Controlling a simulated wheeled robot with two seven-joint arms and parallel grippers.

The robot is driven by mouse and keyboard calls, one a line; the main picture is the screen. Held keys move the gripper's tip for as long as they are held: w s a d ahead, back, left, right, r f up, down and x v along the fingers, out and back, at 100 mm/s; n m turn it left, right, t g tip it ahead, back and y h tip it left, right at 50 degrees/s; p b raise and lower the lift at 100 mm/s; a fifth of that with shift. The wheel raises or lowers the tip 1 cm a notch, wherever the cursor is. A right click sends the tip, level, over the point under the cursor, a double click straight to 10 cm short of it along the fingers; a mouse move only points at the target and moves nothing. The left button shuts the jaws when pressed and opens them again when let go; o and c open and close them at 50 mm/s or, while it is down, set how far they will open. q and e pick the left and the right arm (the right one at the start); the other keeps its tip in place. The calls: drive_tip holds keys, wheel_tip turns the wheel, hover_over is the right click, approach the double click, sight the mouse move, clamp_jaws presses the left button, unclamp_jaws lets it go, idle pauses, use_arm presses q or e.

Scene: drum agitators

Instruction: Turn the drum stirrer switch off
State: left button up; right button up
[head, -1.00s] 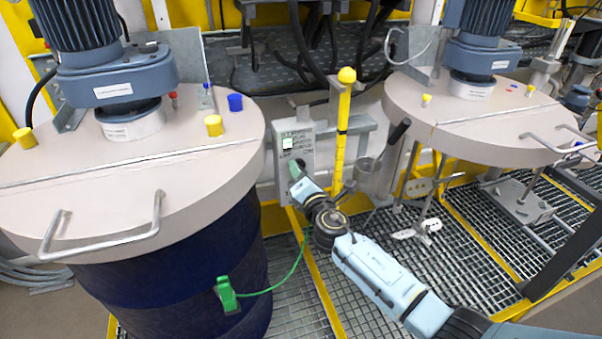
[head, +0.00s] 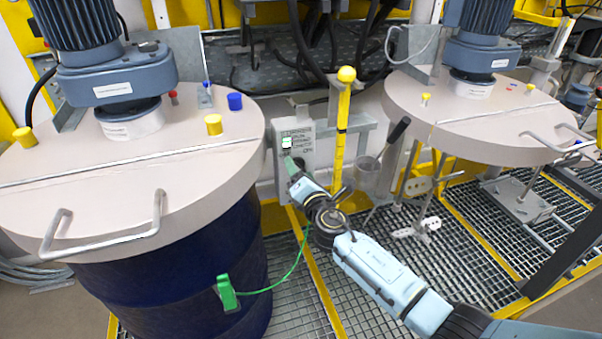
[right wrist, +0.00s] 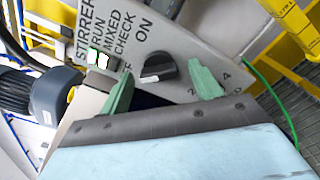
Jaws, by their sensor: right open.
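The grey stirrer switch panel (head: 308,153) stands between the two drums in the head view. In the right wrist view, its face shows printed words, including STIRRER and ON. The black rotary switch (right wrist: 158,69) sits below ON, with a pale mark on its lower edge; I cannot tell which setting it points to. A lit white-green indicator (right wrist: 97,59) is left of it. My right gripper (right wrist: 164,88) is open, its green fingers on either side of the switch in the picture, with no clear contact. The left finger partly hides a label ending in F. My left gripper is not in view.
A large blue drum (head: 180,270) with a beige lid stands left of my right arm. A green clamp (head: 227,293) with a cable is on it. A yellow post (head: 341,130) and a metal cup (head: 367,174) are right of the panel. Another lid (head: 480,125) is at right.

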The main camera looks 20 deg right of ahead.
drive_tip(key=s, duration=1.3)
drive_tip(key=shift+s+d+p, duration=0.2)
drive_tip(key=shift+p, duration=0.25)
drive_tip(key=s+d+f+m+g+b, duration=0.1)
drive_tip(key=s+d+f+m+g, duration=0.25)
drive_tip(key=f, duration=0.85)
drive_tip(key=s+d+f+m+g+h+b, duration=0.1)
drive_tip(key=s+f+m+g, duration=0.25)
drive_tip(key=s+f, duration=0.6)
drive_tip(key=s+d+f+m+g+b, duration=0.1)
drive_tip(key=s+d+f+m+g, duration=0.3)
drive_tip(key=f, duration=1.1)
drive_tip(key=s+f+m+g, duration=0.2)
drive_tip(key=s+f+m, duration=0.2)
drive_tip(key=s, duration=0.6)
drive_tip(key=s+a+f+m+g+b, duration=0.1)
drive_tip(key=s+f+m+g, duration=0.1)
drive_tip(key=s+f+m, duration=0.2)
drive_tip(key=s+a+f+m+g+b, duration=0.1)
drive_tip(key=s+f+m+g, duration=0.1)
drive_tip(key=s+f+m, duration=0.3)
drive_tip(key=s+f, duration=0.4)
drive_tip(key=s, duration=0.6)
drive_tip(key=shift+s, duration=0.3)
